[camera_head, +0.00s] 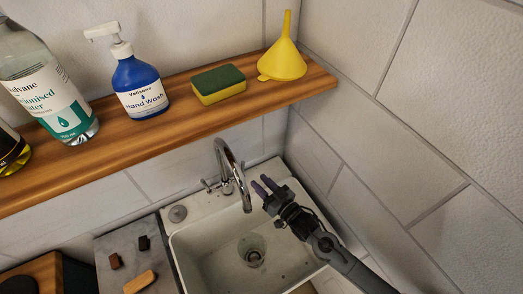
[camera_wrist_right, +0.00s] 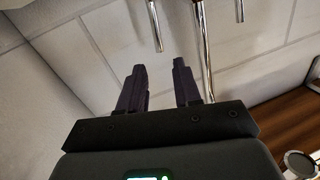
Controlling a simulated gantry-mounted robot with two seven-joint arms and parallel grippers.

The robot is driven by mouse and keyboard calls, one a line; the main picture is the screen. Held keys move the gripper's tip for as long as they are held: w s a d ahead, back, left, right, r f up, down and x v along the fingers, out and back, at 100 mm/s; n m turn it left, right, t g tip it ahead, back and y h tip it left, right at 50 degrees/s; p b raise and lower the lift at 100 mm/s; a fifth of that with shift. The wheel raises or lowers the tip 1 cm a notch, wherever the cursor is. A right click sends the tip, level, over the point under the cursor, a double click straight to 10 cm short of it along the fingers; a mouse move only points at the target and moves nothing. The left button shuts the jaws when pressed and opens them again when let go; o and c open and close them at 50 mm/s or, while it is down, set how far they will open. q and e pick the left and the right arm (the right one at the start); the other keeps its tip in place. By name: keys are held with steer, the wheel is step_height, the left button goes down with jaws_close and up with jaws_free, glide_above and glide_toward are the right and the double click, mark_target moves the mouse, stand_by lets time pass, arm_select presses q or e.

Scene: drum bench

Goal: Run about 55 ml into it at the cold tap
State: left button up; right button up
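The chrome tap (camera_head: 231,168) stands at the back of the white sink (camera_head: 193,222), with a curved spout and a small lever (camera_head: 211,185) at its left. No water shows under the spout. My right gripper (camera_head: 262,185) is just right of the spout, above the sink. In the right wrist view its two dark fingers (camera_wrist_right: 160,66) are apart with nothing between them. Chrome tubes (camera_wrist_right: 204,50), seemingly the tap, show beyond the fingers. My left gripper is out of view.
A wooden shelf (camera_head: 160,140) above the sink holds a clear bottle (camera_head: 45,85), a blue hand wash bottle (camera_head: 138,85), a sponge (camera_head: 218,84) and a yellow funnel (camera_head: 283,60). A grey board (camera_head: 122,248) with small blocks lies left of the sink. Tiled wall (camera_head: 430,170) bounds the right.

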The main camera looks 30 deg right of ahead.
mark_target(243, 164)
steer(key=x, duration=1)
steer(key=shift+w+r, duration=0.2)
steer(key=shift+w, duration=0.1)
steer(key=shift+c, duration=0.5)
jaws_close()
steer(key=shift+d, duration=0.1)
